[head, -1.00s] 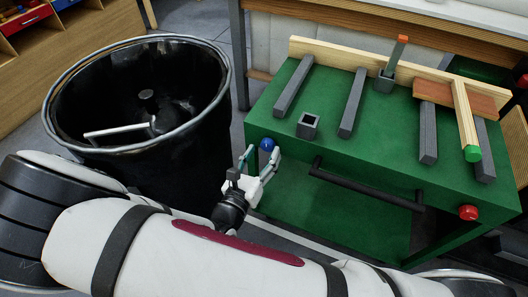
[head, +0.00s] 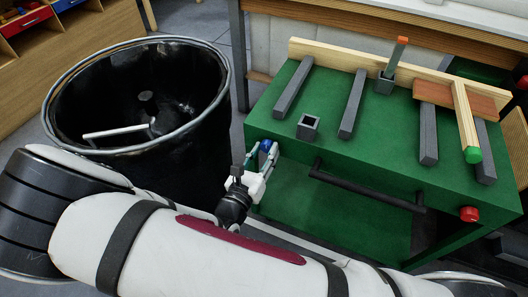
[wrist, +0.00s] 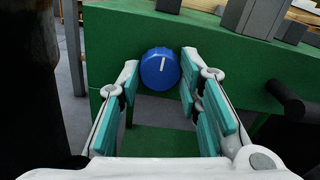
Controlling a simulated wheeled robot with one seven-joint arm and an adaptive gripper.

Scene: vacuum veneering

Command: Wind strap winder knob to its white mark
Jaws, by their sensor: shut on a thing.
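A round blue knob (head: 265,146) sits on the front face of the green cart, near its top left corner. In the wrist view the blue knob (wrist: 160,69) carries a short white line, close to upright and leaning slightly right. My gripper (head: 261,155) has one teal-padded finger on each side of the knob and is shut on it.
The green cart (head: 335,215) has a dark bar handle (head: 366,186) right of the knob and a red knob (head: 469,214) farther right. Grey bars and wooden pieces lie on top. A large black drum (head: 190,170) stands close on the left.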

